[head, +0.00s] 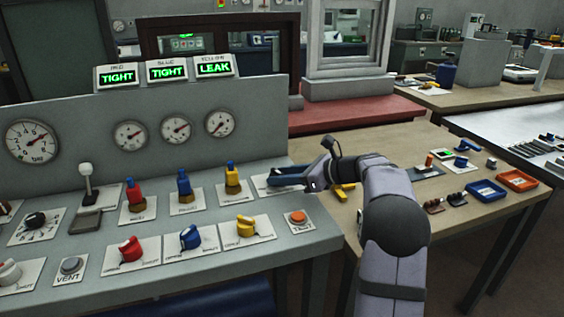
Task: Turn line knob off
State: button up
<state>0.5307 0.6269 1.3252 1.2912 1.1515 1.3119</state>
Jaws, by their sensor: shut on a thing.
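My gripper (277,176) reaches in from the right at the right end of the sloping grey control panel (330,236). Its dark fingers lie low over a white label plate (261,190) at the end of the upper row of controls. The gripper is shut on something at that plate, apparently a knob. The fingers hide the knob, so its shape and the way it points cannot be seen. The plate's lettering is too small to read.
Red (134,195), blue (184,185) and yellow (232,178) upright controls stand left of the gripper. Red (131,249), blue (190,237) and yellow (246,226) knobs and an orange button (297,218) lie in front. Displays above read TIGHT (118,77), TIGHT (167,71), LEAK (214,66).

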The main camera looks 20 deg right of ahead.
jog(key=shift+w+d+r+n+g+y+p, duration=0.2)
jog(key=shift+n+g+y+p, duration=0.25)
jog(key=shift+p, duration=1)
jog(key=shift+w+a+r+n+g+y+p, duration=0.1)
jog(key=shift+r+n+g+y+p, duration=0.35)
jog(key=shift+p, duration=1)
jog(key=shift+f+n+g+y+p, duration=0.35)
jog(key=shift+n+p, duration=0.25)
jog(key=shift+p, duration=0.65)
jog(key=shift+f+g+p, duration=0.15)
jog(key=shift+g+p, duration=0.1)
jog(key=shift+p, duration=0.1)
jog(key=o, duration=1.1)
jog(key=shift+f, duration=0.1)
jog(key=shift+c, duration=0.2)
jog(key=shift+s+d, duration=0.1)
jog(key=shift+b+v, duration=0.45)
jog(key=shift+v, duration=3.15)
